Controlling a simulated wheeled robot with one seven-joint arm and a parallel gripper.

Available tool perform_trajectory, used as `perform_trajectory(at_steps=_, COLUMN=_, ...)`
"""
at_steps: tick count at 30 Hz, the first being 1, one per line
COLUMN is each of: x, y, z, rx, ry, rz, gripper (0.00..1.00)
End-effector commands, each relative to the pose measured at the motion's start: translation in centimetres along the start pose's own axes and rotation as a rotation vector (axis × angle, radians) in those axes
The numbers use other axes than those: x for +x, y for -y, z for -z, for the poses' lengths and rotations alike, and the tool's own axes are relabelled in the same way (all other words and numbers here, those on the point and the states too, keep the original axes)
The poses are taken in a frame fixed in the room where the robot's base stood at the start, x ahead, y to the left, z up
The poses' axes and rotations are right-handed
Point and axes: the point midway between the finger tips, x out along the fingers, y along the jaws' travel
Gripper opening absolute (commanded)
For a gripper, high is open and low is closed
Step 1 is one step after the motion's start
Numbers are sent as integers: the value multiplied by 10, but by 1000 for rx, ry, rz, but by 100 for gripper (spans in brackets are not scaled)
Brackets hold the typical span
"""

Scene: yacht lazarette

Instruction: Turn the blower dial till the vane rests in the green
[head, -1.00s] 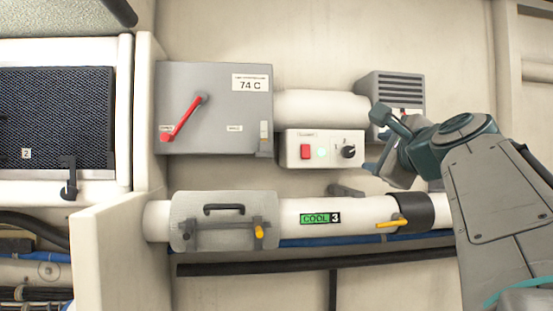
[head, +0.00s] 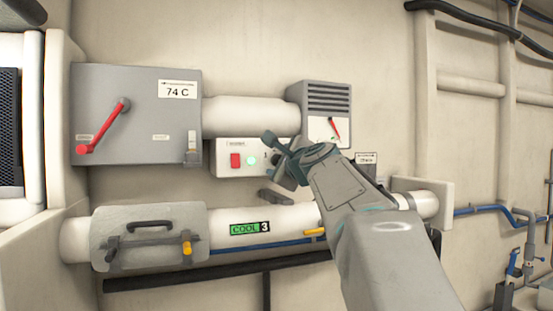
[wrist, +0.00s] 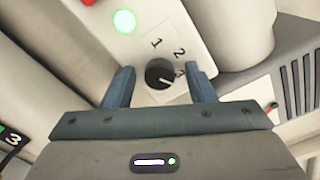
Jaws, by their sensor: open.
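The blower dial is a small black knob (wrist: 160,73) with a white pointer line, on a white box (head: 225,146) with a red switch and a lit green lamp. In the wrist view, 1, 2 and 3 are printed beside it, and the pointer appears turned toward the 3. My gripper (wrist: 160,86) is open, one finger either side of the knob, with gaps showing. In the head view my gripper (head: 271,157) mostly hides the dial. The red vane (head: 335,127) leans up-left on a white gauge face below a grey louvred vent (head: 327,97). I cannot make out a green zone.
A grey box (head: 136,115) with a red lever and a 74 C label stands left. Below runs a white pipe (head: 285,217) with a clamped cover (head: 150,236) and a green COOL 3 label (head: 250,228).

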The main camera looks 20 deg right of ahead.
Motion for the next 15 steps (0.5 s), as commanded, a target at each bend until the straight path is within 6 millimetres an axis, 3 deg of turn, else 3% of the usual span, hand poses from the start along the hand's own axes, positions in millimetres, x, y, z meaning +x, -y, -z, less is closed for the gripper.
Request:
perform_trajectory(at_steps=5, x=0, y=0, z=0, rx=0, ry=0, rz=0, gripper=50)
perform_trajectory(at_steps=10, x=0, y=0, z=0, rx=0, ry=0, rz=0, gripper=8)
perform_trajectory(at_steps=15, x=0, y=0, z=0, rx=-2, ry=0, rz=0, gripper=6)
